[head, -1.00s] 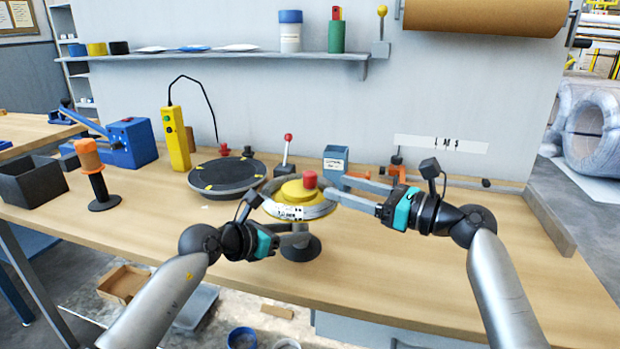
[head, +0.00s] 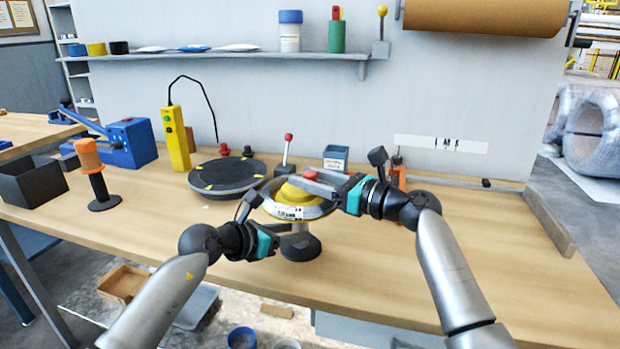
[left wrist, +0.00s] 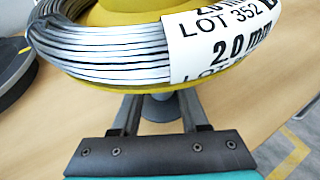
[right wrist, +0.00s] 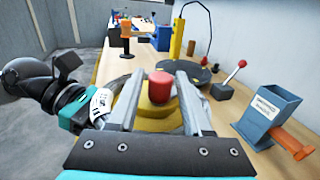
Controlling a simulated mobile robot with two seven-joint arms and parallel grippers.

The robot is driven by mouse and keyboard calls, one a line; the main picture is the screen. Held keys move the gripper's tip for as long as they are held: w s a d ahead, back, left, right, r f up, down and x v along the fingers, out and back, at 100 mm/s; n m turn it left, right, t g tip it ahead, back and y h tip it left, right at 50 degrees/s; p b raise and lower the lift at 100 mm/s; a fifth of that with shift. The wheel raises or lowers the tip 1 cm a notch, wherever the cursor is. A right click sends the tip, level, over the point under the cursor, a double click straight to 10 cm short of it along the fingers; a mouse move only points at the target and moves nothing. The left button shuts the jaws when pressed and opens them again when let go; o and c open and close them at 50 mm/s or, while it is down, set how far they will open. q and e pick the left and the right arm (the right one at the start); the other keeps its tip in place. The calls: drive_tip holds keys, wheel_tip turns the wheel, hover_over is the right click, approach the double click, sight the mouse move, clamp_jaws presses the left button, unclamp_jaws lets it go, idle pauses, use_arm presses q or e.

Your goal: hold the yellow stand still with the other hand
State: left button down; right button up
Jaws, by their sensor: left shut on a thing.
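The yellow stand (head: 289,192) carries a wire coil (head: 320,210) with a white label on a grey post and a dark round base. In the left wrist view the labelled coil (left wrist: 110,48) sits above the stand's yellow rim (left wrist: 150,88). My left gripper (head: 295,229) is low, under the coil, shut on the stand's grey post (left wrist: 160,107). My right gripper (head: 312,184) is above the coil at the stand's red knob (head: 310,175). In the right wrist view its fingers are apart, one on each side of the red knob (right wrist: 163,86); contact cannot be told.
A black turntable (head: 228,174) lies behind to the left. A red-topped lever (head: 288,150) and a blue box (head: 336,157) stand behind the coil. An orange-handled tool (head: 90,165) stands at the left.

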clamp_jaws()
idle(0.4)
drive_tip(key=shift+w+d+f+n+g+y, duration=0.1)
drive_tip(key=shift+n+g+y, duration=0.3)
drive_tip(key=shift+n+g, duration=0.35)
drive_tip(key=shift+f+n+g+y, duration=0.1)
drive_tip(key=shift+n+g+y, duration=0.35)
drive_tip(key=shift+g, duration=0.5)
drive_tip(key=shift+w+d+n+g+y, duration=0.2)
drive_tip(key=shift+n+g+y, duration=0.15)
drive_tip(key=shift+n+g, duration=0.5)
drive_tip(key=shift+s+a+n+g, duration=0.25)
drive_tip(key=shift+s+a+g, duration=0.1)
drive_tip(key=shift+g, duration=0.6)
drive_tip(key=shift+c, duration=0.5)
unclamp_jaws()
drive_tip(key=o, duration=0.4)
drive_tip(key=shift+r, duration=0.15)
drive_tip(key=shift+c, duration=0.2)
